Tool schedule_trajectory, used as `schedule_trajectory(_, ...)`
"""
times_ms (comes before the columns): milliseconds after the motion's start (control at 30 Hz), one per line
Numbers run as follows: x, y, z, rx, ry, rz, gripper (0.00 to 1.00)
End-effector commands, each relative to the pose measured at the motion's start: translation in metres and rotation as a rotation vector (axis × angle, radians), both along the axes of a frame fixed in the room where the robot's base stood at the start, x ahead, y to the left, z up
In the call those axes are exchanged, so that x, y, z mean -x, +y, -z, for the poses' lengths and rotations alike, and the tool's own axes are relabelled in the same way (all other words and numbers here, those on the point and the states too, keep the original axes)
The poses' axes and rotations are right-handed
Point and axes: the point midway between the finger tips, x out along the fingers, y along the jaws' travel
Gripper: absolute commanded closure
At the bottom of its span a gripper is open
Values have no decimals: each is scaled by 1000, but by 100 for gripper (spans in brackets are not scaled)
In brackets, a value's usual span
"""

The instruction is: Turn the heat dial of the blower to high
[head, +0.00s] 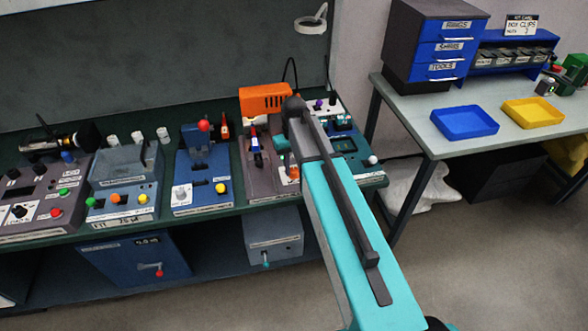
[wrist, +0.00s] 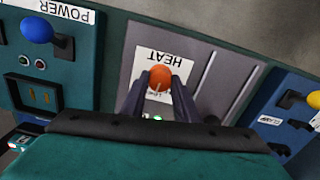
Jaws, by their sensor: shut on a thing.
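The blower's grey panel (wrist: 215,75) fills the middle of the wrist view. Its heat dial (wrist: 159,76) is a round orange knob on a white plate marked HEAT, which appears upside down. My gripper (wrist: 159,84) has one dark finger on each side of the dial and is shut on it. The smaller marks on the plate are partly covered, and I cannot tell the dial's setting. In the head view, the blower's orange housing (head: 265,98) stands at the back of the bench, and my arm hides part of the panel in front of it.
A teal POWER panel with a blue-knobbed lever (wrist: 37,29) is at left in the wrist view. A blue panel with a yellow knob (wrist: 313,99) is at right. In the head view, a blue unit (head: 203,180) stands left of the blower. Floor at lower right is clear.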

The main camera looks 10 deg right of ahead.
Motion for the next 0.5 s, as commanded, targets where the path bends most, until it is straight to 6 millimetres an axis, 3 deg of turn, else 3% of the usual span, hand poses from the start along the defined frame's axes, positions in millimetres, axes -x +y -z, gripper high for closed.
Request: schedule_trajectory(500,-1,-1,0,3,-2,459,95)
